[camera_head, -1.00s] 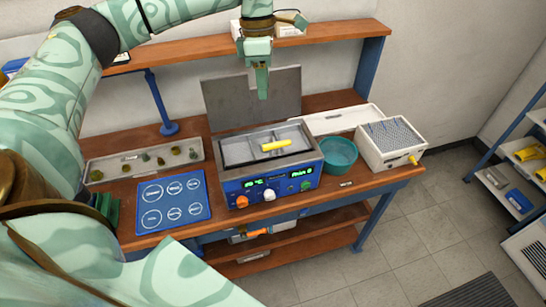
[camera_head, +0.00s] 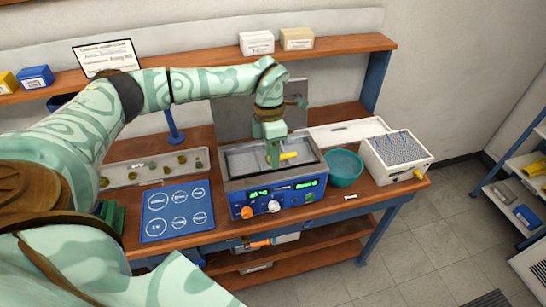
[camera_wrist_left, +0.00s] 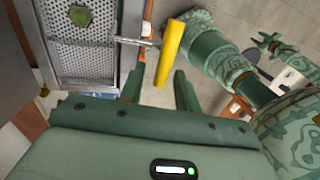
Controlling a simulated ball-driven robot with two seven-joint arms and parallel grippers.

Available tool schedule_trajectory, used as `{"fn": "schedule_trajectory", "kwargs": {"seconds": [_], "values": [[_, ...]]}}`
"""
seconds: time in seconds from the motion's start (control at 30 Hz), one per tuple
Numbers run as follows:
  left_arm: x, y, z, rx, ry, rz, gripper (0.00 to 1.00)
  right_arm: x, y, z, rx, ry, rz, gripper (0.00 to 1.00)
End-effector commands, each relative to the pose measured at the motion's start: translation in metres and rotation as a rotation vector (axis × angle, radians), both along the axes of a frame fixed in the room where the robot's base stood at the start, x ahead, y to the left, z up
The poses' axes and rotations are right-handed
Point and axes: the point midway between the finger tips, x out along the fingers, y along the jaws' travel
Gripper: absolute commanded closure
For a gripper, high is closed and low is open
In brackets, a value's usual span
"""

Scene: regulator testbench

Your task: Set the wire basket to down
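The wire basket shows in the left wrist view as a perforated metal tray (camera_wrist_left: 100,64) with a green hexagonal piece (camera_wrist_left: 80,16) in it. Its yellow handle (camera_wrist_left: 172,45) sticks out on a thin metal rod. In the head view the yellow handle (camera_head: 290,156) shows over the blue-fronted bath (camera_head: 281,201); the basket's height in the bath is hard to tell. My left gripper (camera_head: 273,160) is at the handle. In the left wrist view its fingers (camera_wrist_left: 159,75) are apart, with the handle's near end between them. A small green gripper-like shape (camera_wrist_left: 268,45) may be my right gripper.
The raised grey lid (camera_head: 232,115) stands behind the bath. A teal bowl (camera_head: 344,170) and a white box with a pegged top (camera_head: 397,155) are to its right. A blue mat (camera_head: 176,210) and a long tray of small parts (camera_head: 125,178) are to its left.

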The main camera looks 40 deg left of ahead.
Motion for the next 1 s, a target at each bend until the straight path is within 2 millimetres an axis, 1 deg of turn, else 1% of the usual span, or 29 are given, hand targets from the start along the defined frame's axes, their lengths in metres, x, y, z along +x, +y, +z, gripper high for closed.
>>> {"fn": "schedule_trajectory", "kwargs": {"seconds": [0.1,0.2,0.43,0.47,0.5,0.57,0.6,0.77,0.87,1.0], "values": [[-0.002,-0.002,-0.011,0.0,0.0,-0.002,0.67,0.0,0.0,0.001,0.0,0.0,0.0,0.64],[-0.002,-0.003,-0.016,0.0,0.0,-0.002,0.67,0.0,0.0,0.001,0.0,0.0,0.0,0.64],[-0.002,-0.003,-0.017,0.001,-0.001,-0.002,0.67,0.0,0.0,0.001,0.0,0.0,0.0,0.64],[-0.002,-0.003,-0.016,0.001,-0.001,-0.002,0.7,0.0,0.0,0.001,0.0,0.0,0.0,0.64],[-0.002,-0.003,-0.016,0.001,-0.001,-0.002,0.81,0.0,0.0,0.001,0.0,0.0,0.0,0.64],[-0.002,-0.003,-0.016,0.001,-0.001,-0.002,0.98,0.0,0.0,0.001,0.0,0.0,0.0,0.64],[-0.002,-0.003,-0.016,0.001,-0.001,-0.002,1.0,0.0,0.0,0.001,-0.001,0.0,0.0,0.64],[-0.002,-0.003,-0.02,0.001,-0.001,-0.002,1.0,0.0,0.0,0.0,-0.001,0.0,0.0,0.64],[-0.002,-0.003,-0.037,0.0,0.002,-0.001,1.0,0.0,0.0,-0.008,0.0,0.001,0.0,0.64],[-0.002,-0.003,-0.068,0.0,0.002,-0.001,1.0,-0.001,0.0,-0.022,-0.001,0.002,0.0,0.64]]}}
